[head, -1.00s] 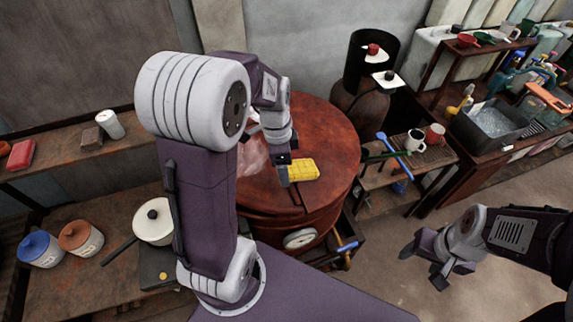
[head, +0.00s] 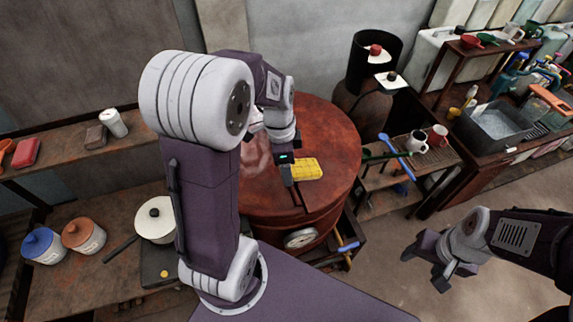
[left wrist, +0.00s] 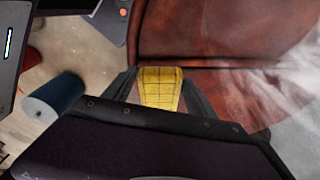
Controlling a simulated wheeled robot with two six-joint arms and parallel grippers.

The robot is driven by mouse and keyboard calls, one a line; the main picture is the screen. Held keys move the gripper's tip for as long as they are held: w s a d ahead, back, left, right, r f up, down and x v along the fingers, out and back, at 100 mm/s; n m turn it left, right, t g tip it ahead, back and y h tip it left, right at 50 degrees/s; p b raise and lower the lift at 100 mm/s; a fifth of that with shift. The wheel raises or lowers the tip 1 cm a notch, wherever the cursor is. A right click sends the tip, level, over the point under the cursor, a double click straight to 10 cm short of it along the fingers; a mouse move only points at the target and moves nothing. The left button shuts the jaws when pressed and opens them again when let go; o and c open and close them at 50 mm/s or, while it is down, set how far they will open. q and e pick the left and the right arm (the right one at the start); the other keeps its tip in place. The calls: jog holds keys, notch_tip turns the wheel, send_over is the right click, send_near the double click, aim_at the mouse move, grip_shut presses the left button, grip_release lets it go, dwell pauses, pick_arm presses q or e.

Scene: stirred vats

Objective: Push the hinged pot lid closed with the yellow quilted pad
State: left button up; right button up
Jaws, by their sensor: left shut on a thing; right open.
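The large reddish-brown vat (head: 318,225) stands in the middle of the head view. Its round lid (head: 325,125) spans the top and looks nearly flat; I cannot tell if it is fully down. A seam crosses the top in the left wrist view. My left gripper (head: 289,180) is over the vat's top, shut on the yellow quilted pad (head: 307,169). The left wrist view shows the pad (left wrist: 160,88) between both fingers, over the brown surface. Whether the pad touches the lid is unclear. My right gripper (head: 425,270) is open and empty, out over the floor at right.
Pale steam (head: 255,152) drifts at the vat's left side, partly behind my left arm. A white-lidded pan (head: 155,221) and two canisters stand on the left bench. A slatted stand with mugs (head: 418,141) is close to the vat's right. Floor at right is clear.

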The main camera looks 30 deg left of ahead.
dwell(0.3)
pick_arm(q)
jog(key=shift+s+d+r+p, duration=0.2)
jog(key=shift+r+p, duration=0.1)
jog(key=shift+r, duration=0.05)
jog(key=s+d+r+p, duration=0.3)
jog(key=s+d+r, duration=0.1)
jog(key=shift+r, duration=0.15)
